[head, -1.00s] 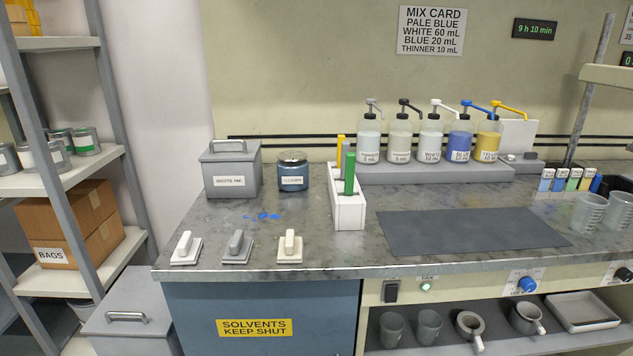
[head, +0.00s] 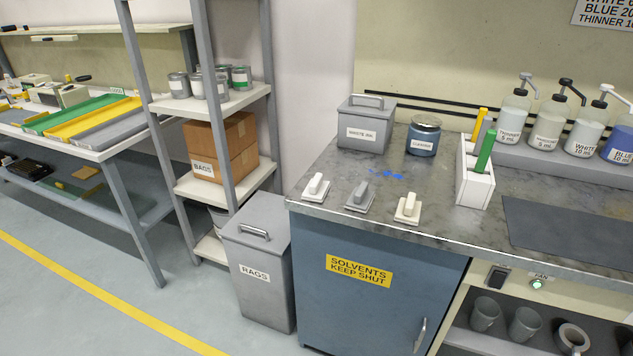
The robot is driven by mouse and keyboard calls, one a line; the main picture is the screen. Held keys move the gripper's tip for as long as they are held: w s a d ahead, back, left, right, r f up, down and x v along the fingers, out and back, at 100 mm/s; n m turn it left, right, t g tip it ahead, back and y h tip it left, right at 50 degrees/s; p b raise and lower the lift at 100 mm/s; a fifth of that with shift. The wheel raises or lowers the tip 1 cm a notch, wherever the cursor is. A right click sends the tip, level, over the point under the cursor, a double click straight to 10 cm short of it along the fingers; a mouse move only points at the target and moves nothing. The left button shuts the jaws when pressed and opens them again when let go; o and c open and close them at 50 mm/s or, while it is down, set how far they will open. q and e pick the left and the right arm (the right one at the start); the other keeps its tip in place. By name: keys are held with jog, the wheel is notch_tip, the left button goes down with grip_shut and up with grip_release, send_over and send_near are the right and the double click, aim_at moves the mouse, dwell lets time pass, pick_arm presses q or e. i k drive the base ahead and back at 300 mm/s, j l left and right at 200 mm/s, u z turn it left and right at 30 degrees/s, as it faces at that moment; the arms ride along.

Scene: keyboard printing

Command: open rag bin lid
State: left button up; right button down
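The rag bin (head: 262,289) is a grey box labelled RAGS on the floor, in the middle of the head view. It stands between the shelf rack and the blue solvents cabinet. Its lid (head: 262,216) is shut and has a metal bar handle (head: 253,232) on top, near the front edge. Neither of my grippers is in view.
The blue solvents cabinet (head: 370,300) stands close on the bin's right. The shelf rack (head: 217,185) with cans and cardboard boxes is on its left. Open floor (head: 120,285) with a yellow line lies in front and to the left.

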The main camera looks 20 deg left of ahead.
aim_at(263, 223)
jog(key=i+j, duration=0.1)
jog(key=j, duration=0.35)
jog(key=i+j, duration=0.1)
jog(key=j, duration=0.4)
jog(key=i+j, duration=0.1)
jog(key=j, duration=0.35)
jog(key=i+j, duration=0.1)
jog(key=j, duration=0.35)
jog(key=i+j, duration=0.1)
jog(key=j, duration=0.4)
jog(key=i+j, duration=0.1)
jog(key=j, duration=0.35)
jog(key=i+j, duration=0.1)
jog(key=j, duration=0.35)
jog(key=i+j, duration=0.1)
jog(key=j, duration=0.4)
